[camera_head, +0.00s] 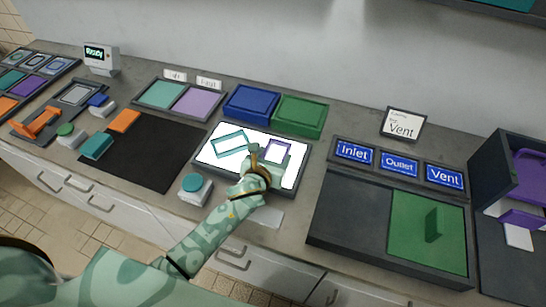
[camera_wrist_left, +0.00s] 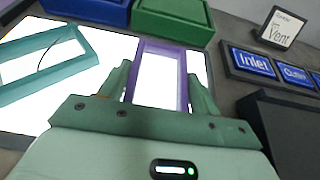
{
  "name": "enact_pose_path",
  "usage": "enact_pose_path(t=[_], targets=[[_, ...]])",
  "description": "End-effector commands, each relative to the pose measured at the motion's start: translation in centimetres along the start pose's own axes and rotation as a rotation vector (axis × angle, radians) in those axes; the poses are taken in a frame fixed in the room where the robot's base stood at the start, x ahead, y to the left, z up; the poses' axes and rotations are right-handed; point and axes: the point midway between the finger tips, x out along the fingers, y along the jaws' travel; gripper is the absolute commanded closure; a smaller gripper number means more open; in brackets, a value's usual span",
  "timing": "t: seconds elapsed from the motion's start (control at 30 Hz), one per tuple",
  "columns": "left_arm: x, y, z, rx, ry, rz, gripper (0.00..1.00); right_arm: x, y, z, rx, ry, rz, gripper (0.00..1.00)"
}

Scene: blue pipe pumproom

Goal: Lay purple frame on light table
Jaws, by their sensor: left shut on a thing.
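The purple frame (camera_head: 281,148) is at the right part of the bright white light table (camera_head: 208,154). In the left wrist view the purple frame (camera_wrist_left: 183,75) stands between the fingers of my left gripper (camera_wrist_left: 160,85). My left gripper (camera_head: 262,160) is shut on this frame. The frame looks flat and at or just above the lit surface; I cannot tell if it touches. A teal frame (camera_head: 230,144) lies tilted on the left part of the light table and shows in the left wrist view (camera_wrist_left: 45,58). My right gripper is not in view.
A blue box (camera_head: 251,103) and a green box (camera_head: 299,116) stand behind the light table. A black mat (camera_head: 150,155) lies to the left. A tray with a green panel (camera_head: 415,215) and Inlet, Outlet and Vent labels is at right. A teal-topped button (camera_head: 196,186) sits in front.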

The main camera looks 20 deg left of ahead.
Motion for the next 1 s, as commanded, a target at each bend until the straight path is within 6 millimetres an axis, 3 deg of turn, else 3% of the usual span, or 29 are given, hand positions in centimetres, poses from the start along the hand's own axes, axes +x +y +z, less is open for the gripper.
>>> enact_pose_path(t=[0.1,0.13,0.2,0.57,1.0], targets=[[0.1,0.0,-0.3,0.000,0.000,0.000,0.61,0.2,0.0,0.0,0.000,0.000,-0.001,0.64],[0.1,0.0,-0.3,-0.001,0.000,0.000,0.31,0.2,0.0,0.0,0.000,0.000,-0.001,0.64],[0.1,0.0,-0.3,-0.001,0.000,0.000,0.15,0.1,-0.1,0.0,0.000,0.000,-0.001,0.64],[-0.4,0.0,0.1,0.001,0.000,0.000,0.15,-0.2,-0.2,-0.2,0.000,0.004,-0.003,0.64],[-9.8,0.0,0.2,0.001,0.001,0.000,0.15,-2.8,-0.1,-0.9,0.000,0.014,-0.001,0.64]])
